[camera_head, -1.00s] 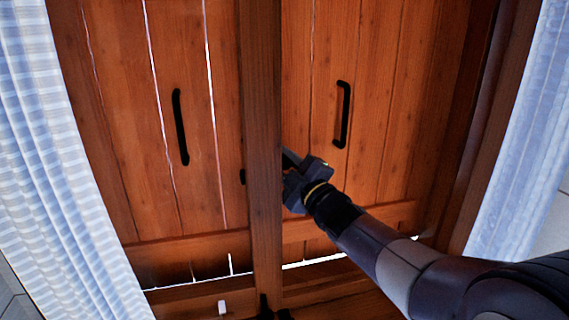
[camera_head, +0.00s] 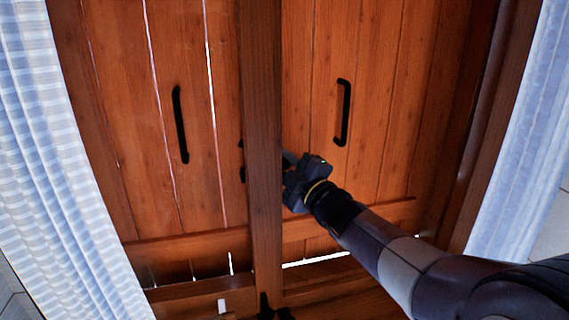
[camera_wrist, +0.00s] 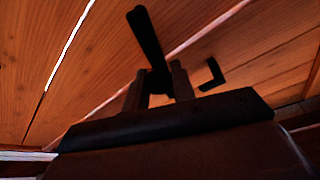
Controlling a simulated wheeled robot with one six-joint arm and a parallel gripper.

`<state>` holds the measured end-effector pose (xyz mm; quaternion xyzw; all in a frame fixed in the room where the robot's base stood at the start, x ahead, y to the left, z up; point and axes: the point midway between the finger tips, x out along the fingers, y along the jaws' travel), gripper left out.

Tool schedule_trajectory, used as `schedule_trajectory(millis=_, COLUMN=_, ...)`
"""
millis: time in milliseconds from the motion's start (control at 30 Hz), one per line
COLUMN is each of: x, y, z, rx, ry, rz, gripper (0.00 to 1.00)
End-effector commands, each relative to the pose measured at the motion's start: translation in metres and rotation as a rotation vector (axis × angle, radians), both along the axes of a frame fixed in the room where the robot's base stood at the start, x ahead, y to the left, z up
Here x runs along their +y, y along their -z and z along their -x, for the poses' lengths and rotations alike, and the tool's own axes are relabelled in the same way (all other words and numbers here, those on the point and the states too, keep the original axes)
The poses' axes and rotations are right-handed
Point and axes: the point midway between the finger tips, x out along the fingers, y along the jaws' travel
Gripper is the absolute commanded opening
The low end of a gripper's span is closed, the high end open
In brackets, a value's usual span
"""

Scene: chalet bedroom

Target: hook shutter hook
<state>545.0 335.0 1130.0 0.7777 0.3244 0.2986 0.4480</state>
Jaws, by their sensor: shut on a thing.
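Two wooden shutters stand shut behind a dark vertical post, the left shutter (camera_head: 205,190) and the right shutter (camera_head: 385,130). My gripper (camera_head: 288,163) is just right of the post, in front of the right shutter. In the wrist view my gripper (camera_wrist: 158,88) is closed around the black shutter hook (camera_wrist: 148,38), a bar slanting up and left from between the fingers. A black bent catch (camera_wrist: 210,75) sits on the wood right of the fingers, apart from the bar. In the head view the post hides most of the hook; two small black bits show at its left edge.
The post (camera_head: 262,110) stands close to my gripper's left. A black handle (camera_head: 180,125) is on the left shutter and another (camera_head: 343,112) on the right. Pale curtains hang at the left (camera_head: 70,170) and right (camera_head: 515,150). A sill runs below.

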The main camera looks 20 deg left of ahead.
Motion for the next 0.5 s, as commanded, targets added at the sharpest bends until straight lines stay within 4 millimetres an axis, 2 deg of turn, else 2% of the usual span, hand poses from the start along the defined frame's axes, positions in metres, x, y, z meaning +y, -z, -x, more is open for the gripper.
schedule_trajectory(millis=500, x=0.004, y=0.015, z=0.003, rx=-0.187, ry=0.000, rz=0.306, gripper=0.00)
